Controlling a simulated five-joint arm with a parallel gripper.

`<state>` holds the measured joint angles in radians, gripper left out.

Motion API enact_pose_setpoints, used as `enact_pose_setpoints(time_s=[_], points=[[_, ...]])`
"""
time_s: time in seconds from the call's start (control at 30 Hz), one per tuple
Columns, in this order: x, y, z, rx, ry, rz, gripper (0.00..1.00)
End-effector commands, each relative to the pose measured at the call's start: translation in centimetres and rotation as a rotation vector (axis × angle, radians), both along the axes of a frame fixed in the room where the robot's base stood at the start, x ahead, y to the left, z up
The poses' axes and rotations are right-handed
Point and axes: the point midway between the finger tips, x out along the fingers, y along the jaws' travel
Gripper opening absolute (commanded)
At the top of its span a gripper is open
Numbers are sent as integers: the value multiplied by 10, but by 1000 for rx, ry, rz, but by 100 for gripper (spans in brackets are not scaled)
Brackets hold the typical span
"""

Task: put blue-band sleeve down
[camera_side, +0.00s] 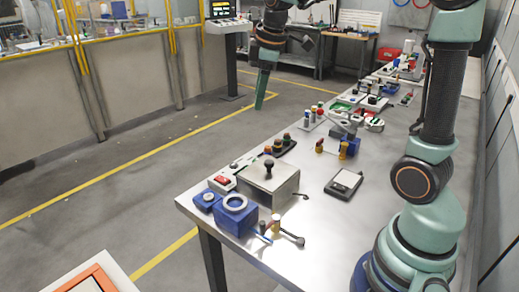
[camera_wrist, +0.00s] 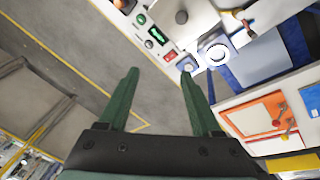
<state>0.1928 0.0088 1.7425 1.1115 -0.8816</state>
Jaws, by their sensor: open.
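My gripper (camera_wrist: 160,78) shows two green fingers spread apart with nothing between them; floor shows through the gap. In the side view my gripper (camera_side: 260,100) points down, off the far left side of the steel table (camera_side: 300,215), and its fingers overlap there. I cannot pick out the blue-band sleeve with certainty. Small upright cylinders stand on the table, among them a yellow one with some blue beside it (camera_side: 344,149) and a yellow one (camera_side: 319,146). Their bands are too small to tell.
A grey box with a black knob (camera_side: 268,185), a blue block with a white ring (camera_side: 236,212) and a red-button box (camera_side: 222,181) crowd the table's near end. A black scale-like device (camera_side: 343,184) lies mid-table. Bare steel surrounds it. Yellow-railed panels (camera_side: 130,80) stand left.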

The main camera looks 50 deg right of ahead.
Motion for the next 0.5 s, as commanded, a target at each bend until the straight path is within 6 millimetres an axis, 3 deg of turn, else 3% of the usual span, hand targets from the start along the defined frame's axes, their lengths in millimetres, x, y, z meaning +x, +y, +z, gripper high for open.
enact_pose_setpoints(time_s=[0.2,0.5], points=[[-59,42,3,99,-108,-253,66],[-120,76,-24,259,-209,-547,66]])
